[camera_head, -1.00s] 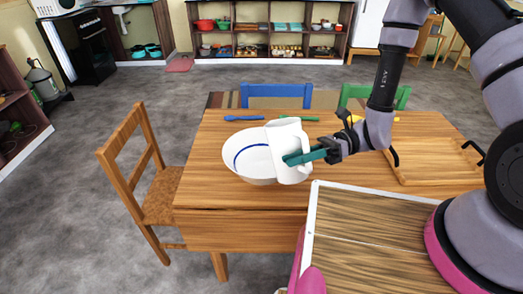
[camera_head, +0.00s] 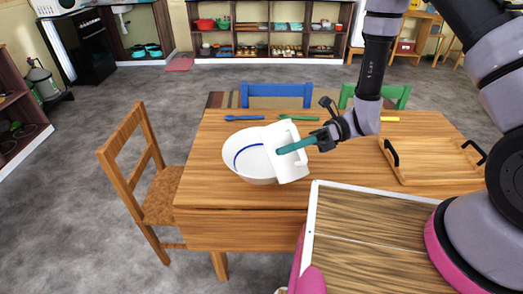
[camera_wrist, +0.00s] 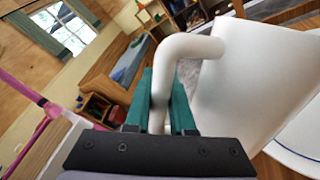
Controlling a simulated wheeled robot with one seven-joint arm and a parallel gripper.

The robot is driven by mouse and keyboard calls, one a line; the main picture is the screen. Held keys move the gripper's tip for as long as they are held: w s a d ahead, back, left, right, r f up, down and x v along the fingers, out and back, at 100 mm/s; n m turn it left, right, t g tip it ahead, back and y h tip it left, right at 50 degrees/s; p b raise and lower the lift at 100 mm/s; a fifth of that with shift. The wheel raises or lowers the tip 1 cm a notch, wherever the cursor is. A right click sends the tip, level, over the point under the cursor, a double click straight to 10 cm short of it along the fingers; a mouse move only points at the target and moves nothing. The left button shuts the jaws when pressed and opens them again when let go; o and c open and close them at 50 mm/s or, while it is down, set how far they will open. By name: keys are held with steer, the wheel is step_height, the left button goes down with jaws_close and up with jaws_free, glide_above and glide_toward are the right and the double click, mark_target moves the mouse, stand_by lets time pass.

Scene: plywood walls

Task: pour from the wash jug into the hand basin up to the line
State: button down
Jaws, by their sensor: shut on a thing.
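The white wash jug (camera_head: 288,163) is held over the right side of the hand basin, tilted to the left with its mouth toward the bowl. The white hand basin (camera_head: 235,164) stands on the table with a blue line around its inside. My gripper (camera_head: 297,146) has teal fingers shut on the jug's handle. In the wrist view my gripper (camera_wrist: 160,105) closes around the handle of the jug (camera_wrist: 245,90), and part of the basin (camera_wrist: 300,140) shows at the right. I cannot see any water or a stream; the jug hides part of the basin.
The wooden table (camera_head: 225,222) carries a tray with black handles (camera_head: 430,162) at the right. Blue (camera_head: 244,117), green (camera_head: 299,117) and yellow (camera_head: 390,119) utensils lie along the far edge. A wooden chair (camera_head: 150,180) stands at the left.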

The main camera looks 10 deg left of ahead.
mark_target(279, 146)
steer(key=shift+w+a+f+m, duration=0.15)
steer(key=shift+w+a+m, duration=0.25)
steer(key=shift+m, duration=0.3)
stand_by(0.7)
steer(key=shift+w+a+r+m+g+h+p, duration=0.15)
steer(key=shift+w+a+r+m+h+p, duration=0.1)
steer(key=shift+w+a+m+p, duration=0.45)
steer(key=shift+w+a+r+m+g+h+p, duration=0.15)
steer(key=shift+w+a+r+m+h+p, duration=0.2)
steer(key=shift+m, duration=0.55)
stand_by(3.9)
